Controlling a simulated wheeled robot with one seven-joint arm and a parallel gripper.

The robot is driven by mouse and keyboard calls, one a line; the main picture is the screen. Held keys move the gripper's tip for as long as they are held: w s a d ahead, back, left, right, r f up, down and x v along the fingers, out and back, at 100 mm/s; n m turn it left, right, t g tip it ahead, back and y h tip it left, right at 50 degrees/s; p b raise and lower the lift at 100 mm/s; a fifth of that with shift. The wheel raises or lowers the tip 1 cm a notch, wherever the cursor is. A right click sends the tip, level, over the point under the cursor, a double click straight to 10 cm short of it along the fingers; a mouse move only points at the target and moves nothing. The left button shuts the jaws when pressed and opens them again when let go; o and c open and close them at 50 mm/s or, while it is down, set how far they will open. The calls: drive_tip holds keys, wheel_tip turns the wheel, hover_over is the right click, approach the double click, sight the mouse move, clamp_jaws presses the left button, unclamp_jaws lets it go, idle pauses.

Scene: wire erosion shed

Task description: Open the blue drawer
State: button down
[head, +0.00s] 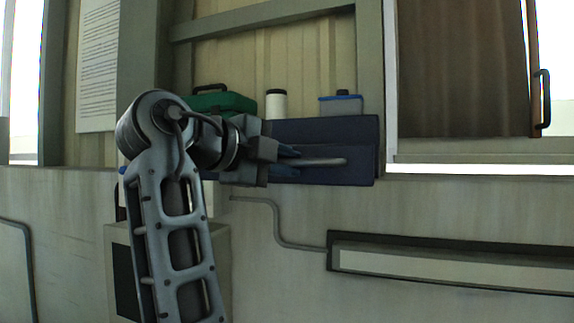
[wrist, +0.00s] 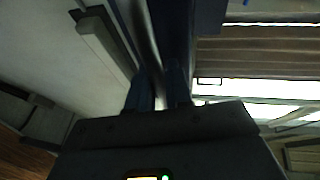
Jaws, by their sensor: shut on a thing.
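The blue drawer (head: 360,176) shows in the head view as a dark blue front at the wall, just right of my gripper. A grey bar handle (head: 330,162) runs level across it. My gripper (head: 287,162) is shut on the left part of this handle. In the wrist view, my two fingers (wrist: 158,92) stand either side of the handle (wrist: 148,45), with the dark blue drawer front (wrist: 178,35) beside it. My gripper hides the left end of the drawer. I cannot tell whether the drawer stands out from its housing.
A green case (head: 222,101), a white canister with a dark lid (head: 276,104) and a clear blue-lidded box (head: 340,105) stand above and behind the drawer. A long wall recess (head: 450,268) lies lower right. A brown curtained window (head: 460,70) is at the right.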

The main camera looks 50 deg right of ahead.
drive_tip(key=c, duration=1.4)
unclamp_jaws()
drive_tip(key=shift+a, duration=0.1)
drive_tip(key=a+r+b, duration=0.1)
drive_tip(key=a, duration=0.6)
drive_tip(key=shift+w+a+r, duration=0.2)
drive_tip(key=shift+w+a, duration=0.05)
drive_tip(key=shift+f, duration=0.1)
